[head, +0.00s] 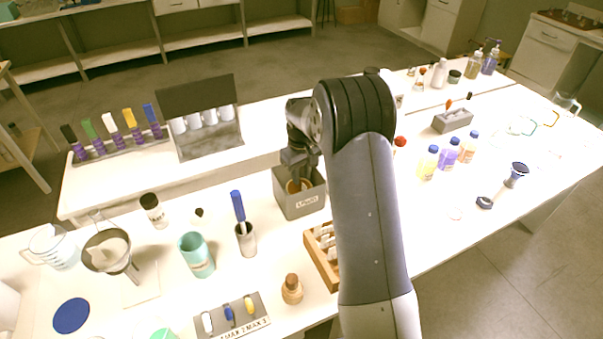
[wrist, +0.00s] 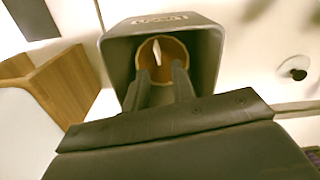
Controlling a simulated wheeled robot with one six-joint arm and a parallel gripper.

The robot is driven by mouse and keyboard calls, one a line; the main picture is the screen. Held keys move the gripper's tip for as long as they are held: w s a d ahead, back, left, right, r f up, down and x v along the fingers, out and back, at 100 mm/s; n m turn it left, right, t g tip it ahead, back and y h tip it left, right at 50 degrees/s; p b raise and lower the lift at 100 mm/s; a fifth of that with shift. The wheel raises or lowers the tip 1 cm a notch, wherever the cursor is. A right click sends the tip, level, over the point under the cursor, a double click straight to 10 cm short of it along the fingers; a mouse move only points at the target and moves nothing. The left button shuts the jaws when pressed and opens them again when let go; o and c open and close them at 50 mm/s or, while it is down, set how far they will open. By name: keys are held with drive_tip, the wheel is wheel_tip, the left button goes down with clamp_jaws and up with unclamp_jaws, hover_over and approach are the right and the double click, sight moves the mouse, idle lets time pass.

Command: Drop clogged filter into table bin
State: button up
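The table bin (head: 298,205) is a grey, labelled square box near the middle of the table. It also shows in the wrist view (wrist: 118,62) with its open top facing me. My gripper (head: 297,178) points down into the bin's mouth. In the wrist view its two dark fingers (wrist: 162,72) are spread apart inside the bin. A round, brown-rimmed piece, seemingly the clogged filter (wrist: 161,42), shows inside the bin at the fingertips, with a pale streak in it. Its rim looks wider than the finger gap. The fingers partly hide it; contact is unclear.
A wooden rack (head: 313,252) stands just in front of the bin. A grey stand with bottles (head: 205,142) is behind.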

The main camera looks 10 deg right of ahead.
wheel_tip(320, 180, up, 11)
drive_tip(key=b, duration=0.1)
idle(0.6)
drive_tip(key=shift+f, duration=0.15)
wheel_tip(320, 180, down, 11)
drive_tip(key=shift+r+p, duration=0.2)
drive_tip(key=shift+p, duration=0.35)
drive_tip(key=shift+r+p, duration=0.45)
drive_tip(key=shift+r, duration=0.1)
drive_tip(key=shift+r+p, duration=0.3)
drive_tip(key=shift+r, duration=0.4)
drive_tip(key=shift+f, duration=0.1)
